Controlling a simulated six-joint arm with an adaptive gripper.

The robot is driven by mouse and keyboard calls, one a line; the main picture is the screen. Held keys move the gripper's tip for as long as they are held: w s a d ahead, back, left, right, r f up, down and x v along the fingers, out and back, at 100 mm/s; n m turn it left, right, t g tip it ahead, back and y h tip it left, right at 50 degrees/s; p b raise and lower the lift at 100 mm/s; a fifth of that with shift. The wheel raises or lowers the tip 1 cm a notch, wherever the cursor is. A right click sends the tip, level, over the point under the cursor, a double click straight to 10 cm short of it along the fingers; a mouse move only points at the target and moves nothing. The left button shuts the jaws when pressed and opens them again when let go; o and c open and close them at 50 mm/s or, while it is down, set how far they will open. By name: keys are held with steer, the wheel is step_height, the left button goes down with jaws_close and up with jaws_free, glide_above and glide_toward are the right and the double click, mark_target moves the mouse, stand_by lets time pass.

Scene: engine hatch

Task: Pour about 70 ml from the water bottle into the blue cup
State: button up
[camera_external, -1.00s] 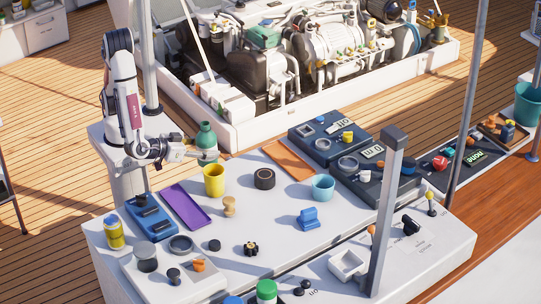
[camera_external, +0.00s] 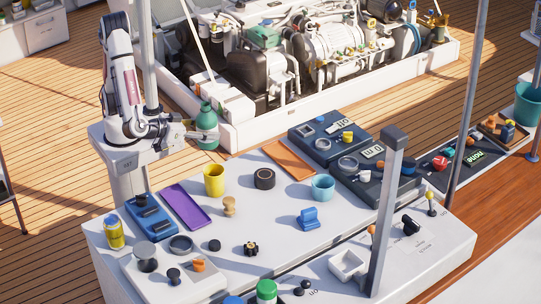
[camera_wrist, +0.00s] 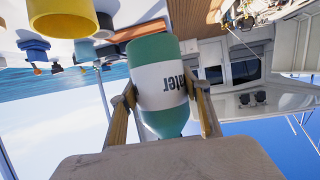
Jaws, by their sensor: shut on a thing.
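The water bottle (camera_external: 207,127) is green with a white label and a narrow neck. It stands upright in my gripper (camera_external: 193,135), which is shut on its body, near the far left edge of the worktop. In the wrist view the bottle (camera_wrist: 158,80) sits between the two fingers of my gripper (camera_wrist: 162,95), its label showing upside down. The blue cup (camera_external: 323,188) is light blue and stands upright on the worktop, well to the right of the bottle and nearer the camera. The bottle and cup are far apart. The cup's inside bottom is hidden.
A yellow cup (camera_external: 214,181) stands close to the bottle, with a purple tray (camera_external: 186,206) to its left. A black round part (camera_external: 264,179) lies between it and the blue cup. An orange tray (camera_external: 288,160) lies behind. A grey post (camera_external: 387,210) rises at the right.

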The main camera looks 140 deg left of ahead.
steer(key=w+a+r+m+t+h, duration=0.1)
steer(key=w+a+r+m+t, duration=0.2)
steer(key=w+a, duration=0.9)
steer(key=w+a+m+t+h, duration=0.3)
steer(key=w+a, duration=0.5)
steer(key=w, duration=0.8)
steer(key=shift+s+a+f+m+t, duration=0.8)
steer(key=shift+a+f+m+t, duration=0.7)
steer(key=shift+a, duration=5.45)
steer(key=shift+h, duration=0.3)
steer(key=shift+f, duration=2.55)
